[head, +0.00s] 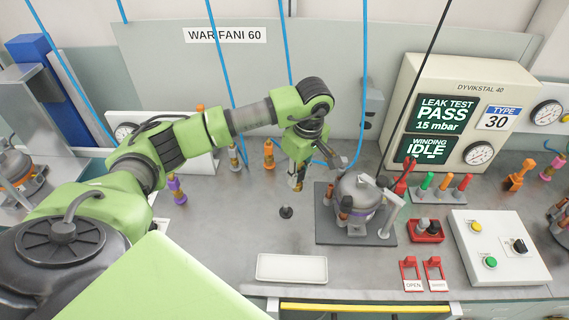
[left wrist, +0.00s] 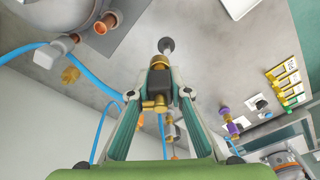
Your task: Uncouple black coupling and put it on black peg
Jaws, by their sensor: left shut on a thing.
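My left gripper (head: 297,184) is shut on a brass coupling with a black body (left wrist: 158,82), seen between the fingers in the left wrist view (left wrist: 158,92). In the head view the coupling is small and partly hidden by the fingers. The black peg (head: 286,212) stands on the bench just below and slightly left of the gripper. Its dark round top also shows beyond the coupling in the left wrist view (left wrist: 166,46). The coupling looks apart from the peg. The grey compressor (head: 356,196) sits on a dark plate to the right of the gripper. My right gripper is not in view.
Blue hoses (head: 224,75) hang around my arm. Purple (head: 176,189) and orange (head: 268,155) couplings stand at left and behind. A white tray (head: 291,268) lies in front. The leak tester (head: 446,115) reads PASS, 15 mbar. Bench around the black peg is clear.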

